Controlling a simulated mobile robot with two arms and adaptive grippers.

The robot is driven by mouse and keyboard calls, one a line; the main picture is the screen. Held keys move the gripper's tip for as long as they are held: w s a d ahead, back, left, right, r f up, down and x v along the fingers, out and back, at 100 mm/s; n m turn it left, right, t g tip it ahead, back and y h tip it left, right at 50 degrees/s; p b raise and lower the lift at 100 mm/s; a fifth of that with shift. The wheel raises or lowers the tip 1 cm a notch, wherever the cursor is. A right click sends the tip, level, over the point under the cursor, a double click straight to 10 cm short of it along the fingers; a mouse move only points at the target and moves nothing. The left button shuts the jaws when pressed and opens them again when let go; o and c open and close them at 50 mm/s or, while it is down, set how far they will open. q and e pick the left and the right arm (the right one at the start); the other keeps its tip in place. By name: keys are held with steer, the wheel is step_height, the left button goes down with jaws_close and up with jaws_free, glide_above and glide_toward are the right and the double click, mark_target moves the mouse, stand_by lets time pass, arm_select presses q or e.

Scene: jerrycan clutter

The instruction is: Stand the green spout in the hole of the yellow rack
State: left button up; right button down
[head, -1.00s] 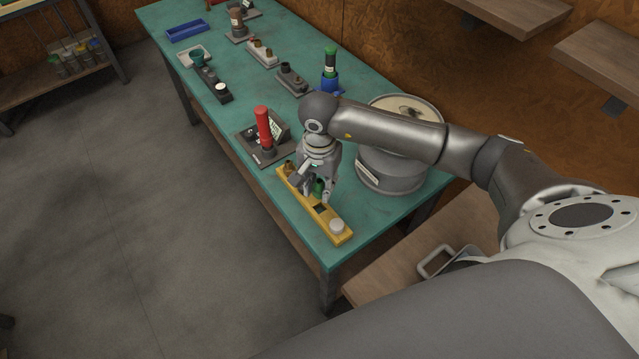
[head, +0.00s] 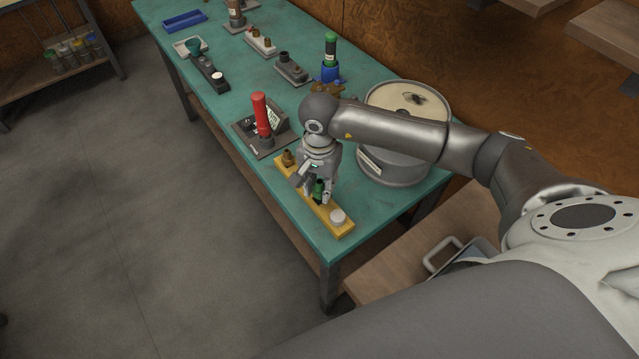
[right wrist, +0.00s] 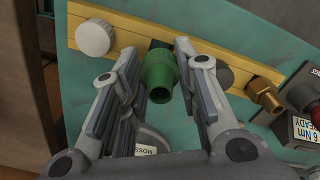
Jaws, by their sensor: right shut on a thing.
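The yellow rack (head: 325,219) lies along the near edge of the teal table. It carries a white cap (head: 338,215) at its near end and a brass fitting (head: 288,158) at its far end. My right gripper (head: 315,190) is over the middle of the rack, shut on the green spout (head: 319,191). In the right wrist view the spout (right wrist: 159,74) is between the fingers, in front of a dark square hole (right wrist: 157,45) in the rack (right wrist: 130,40). I cannot tell whether its lower end is inside the hole. My left gripper is out of view.
A red cylinder on a grey base (head: 262,116) stands just beyond the rack. A large grey drum (head: 400,165) stands to the right, near my right arm. A blue holder with a green-topped bottle (head: 330,72) and several other fixtures stand farther back.

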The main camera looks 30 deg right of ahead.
steer(key=shift+b, duration=0.35)
stand_by(0.6)
steer(key=shift+b, duration=0.45)
stand_by(0.5)
stand_by(0.4)
steer(key=shift+f+b, duration=1.5)
steer(key=shift+b, duration=0.55)
steer(key=c, duration=1)
jaws_free()
steer(key=shift+c, duration=0.2)
steer(key=shift+r, duration=0.1)
